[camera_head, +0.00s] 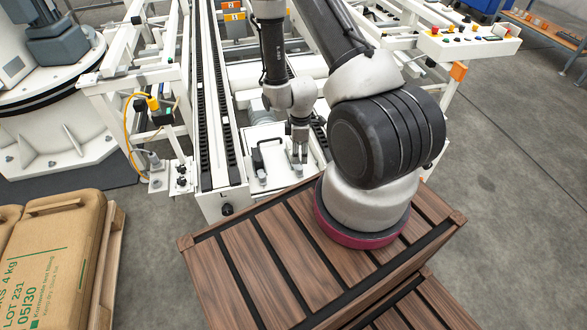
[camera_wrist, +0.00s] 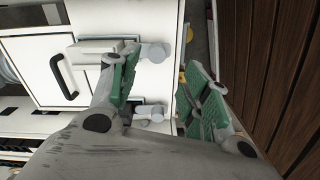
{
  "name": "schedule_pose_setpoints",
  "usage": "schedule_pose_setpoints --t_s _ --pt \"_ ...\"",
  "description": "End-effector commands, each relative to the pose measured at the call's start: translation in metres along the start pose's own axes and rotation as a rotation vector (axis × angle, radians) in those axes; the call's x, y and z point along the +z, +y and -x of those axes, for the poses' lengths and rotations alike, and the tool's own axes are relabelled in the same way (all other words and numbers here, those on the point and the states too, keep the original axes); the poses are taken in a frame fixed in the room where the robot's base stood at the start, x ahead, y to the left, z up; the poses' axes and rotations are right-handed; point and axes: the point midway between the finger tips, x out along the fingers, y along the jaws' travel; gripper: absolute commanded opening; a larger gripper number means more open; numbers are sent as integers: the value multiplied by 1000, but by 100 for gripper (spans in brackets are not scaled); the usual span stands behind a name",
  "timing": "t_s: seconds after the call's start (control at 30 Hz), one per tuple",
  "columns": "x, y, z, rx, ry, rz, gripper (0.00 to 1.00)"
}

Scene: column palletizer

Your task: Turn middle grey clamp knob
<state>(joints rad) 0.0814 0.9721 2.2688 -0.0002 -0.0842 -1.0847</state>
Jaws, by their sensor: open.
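My gripper (camera_head: 299,152) is open, reaching down over a white panel by the conveyor's near end. In the wrist view, my gripper (camera_wrist: 162,62) has its two green-padded fingers spread apart. One grey clamp knob (camera_wrist: 156,52) shows by the left fingertip. Another grey clamp knob (camera_wrist: 153,113) shows lower, just right of the left finger and in the gap between the fingers. Neither knob is gripped. I cannot tell which one is the middle knob; a further one may be hidden behind my fingers or palm.
A black handle (camera_wrist: 62,78) stands on the white panel left of the fingers; it also shows in the head view (camera_head: 262,150). A brown slatted crate (camera_head: 235,262) lies close on the near side. Conveyor rails (camera_head: 205,100) run away to the left.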

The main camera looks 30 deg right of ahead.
Motion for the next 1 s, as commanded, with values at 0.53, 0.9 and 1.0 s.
schedule_pose_setpoints --t_s 0.53,0.9,1.0 --pt "-2 4 -66 12 6 63 47" --pt "-2 4 -77 14 7 63 47" --pt "-2 4 -77 14 7 62 36"
